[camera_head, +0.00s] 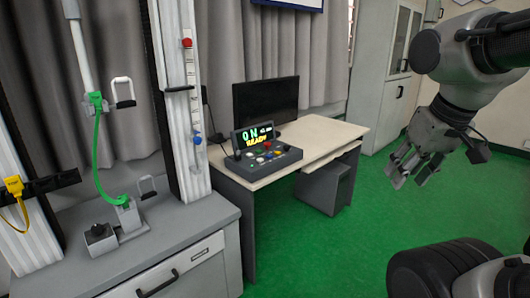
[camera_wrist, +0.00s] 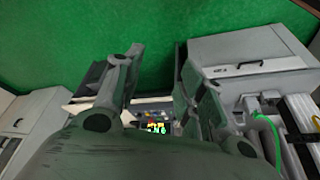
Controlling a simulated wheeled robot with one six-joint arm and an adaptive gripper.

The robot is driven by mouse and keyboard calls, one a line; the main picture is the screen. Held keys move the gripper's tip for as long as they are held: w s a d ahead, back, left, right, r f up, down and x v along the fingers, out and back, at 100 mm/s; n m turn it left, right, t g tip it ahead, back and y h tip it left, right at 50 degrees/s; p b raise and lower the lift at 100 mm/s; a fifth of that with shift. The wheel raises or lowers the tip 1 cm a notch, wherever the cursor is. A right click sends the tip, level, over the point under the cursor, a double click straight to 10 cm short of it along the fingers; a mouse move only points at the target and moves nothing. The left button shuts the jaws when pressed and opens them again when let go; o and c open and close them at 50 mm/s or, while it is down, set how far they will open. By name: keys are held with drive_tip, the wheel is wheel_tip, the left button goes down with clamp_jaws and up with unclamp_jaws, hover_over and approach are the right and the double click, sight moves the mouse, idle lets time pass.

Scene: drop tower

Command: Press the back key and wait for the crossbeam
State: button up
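A dark control console (camera_head: 264,155) with several coloured keys and a lit display (camera_head: 254,137) stands on the desk, near its left end. My gripper (camera_head: 412,178) is open and empty, right of the desk and apart from the console. In the wrist view, the console (camera_wrist: 155,117) shows between my fingers (camera_wrist: 152,85).
The desk (camera_head: 318,133) also bears a black monitor (camera_head: 265,103). Open green floor (camera_head: 320,245) lies in front of the desk.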

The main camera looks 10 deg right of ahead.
clamp_jaws()
idle(1.4)
